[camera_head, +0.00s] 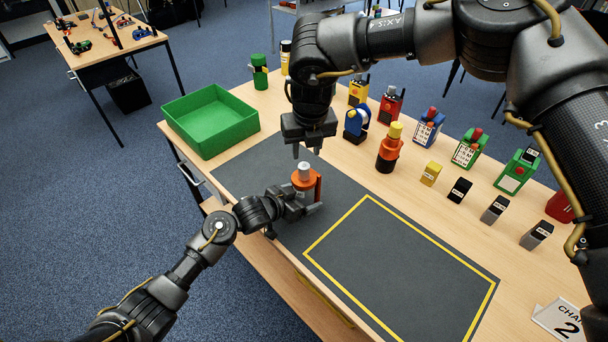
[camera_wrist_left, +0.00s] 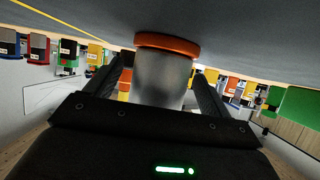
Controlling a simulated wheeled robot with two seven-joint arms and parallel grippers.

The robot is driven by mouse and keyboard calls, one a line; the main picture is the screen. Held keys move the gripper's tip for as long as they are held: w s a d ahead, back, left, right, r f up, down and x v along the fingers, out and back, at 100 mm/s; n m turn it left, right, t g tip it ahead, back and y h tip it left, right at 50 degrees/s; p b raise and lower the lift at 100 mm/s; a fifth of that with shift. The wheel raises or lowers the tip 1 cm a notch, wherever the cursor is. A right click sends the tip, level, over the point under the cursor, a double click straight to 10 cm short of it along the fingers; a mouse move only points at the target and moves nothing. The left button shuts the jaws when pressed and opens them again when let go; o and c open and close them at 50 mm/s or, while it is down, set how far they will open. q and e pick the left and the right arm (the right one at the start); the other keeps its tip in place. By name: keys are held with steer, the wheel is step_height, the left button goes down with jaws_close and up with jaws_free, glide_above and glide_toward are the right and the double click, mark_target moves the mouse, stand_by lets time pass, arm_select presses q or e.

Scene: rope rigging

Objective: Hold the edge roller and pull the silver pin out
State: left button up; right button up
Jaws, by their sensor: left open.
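The edge roller (camera_head: 302,182), an orange and grey upright piece, stands on the dark mat near its far left part. The silver pin (camera_head: 304,168) shows as a pale grey cylinder at its top. My left gripper (camera_head: 309,203) is low at the roller's near side, open. In the left wrist view the roller's grey barrel with an orange flange (camera_wrist_left: 166,42) lies between the two open fingers (camera_wrist_left: 162,82); whether they touch it I cannot tell. My right gripper (camera_head: 308,152) points down just above the pin, its fingers apart and empty.
A green tray (camera_head: 212,122) stands at the left back. Several coloured devices and small blocks line the right side, including an orange-black one (camera_head: 388,150) with a yellow top. The yellow-outlined area (camera_head: 400,265) of the mat is clear. A white card (camera_head: 562,320) lies at front right.

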steer(key=shift+r, duration=0.3)
stand_by(0.4)
arm_select(q)
steer(key=c, duration=1.1)
arm_select(e)
steer(key=shift+o, duration=0.2)
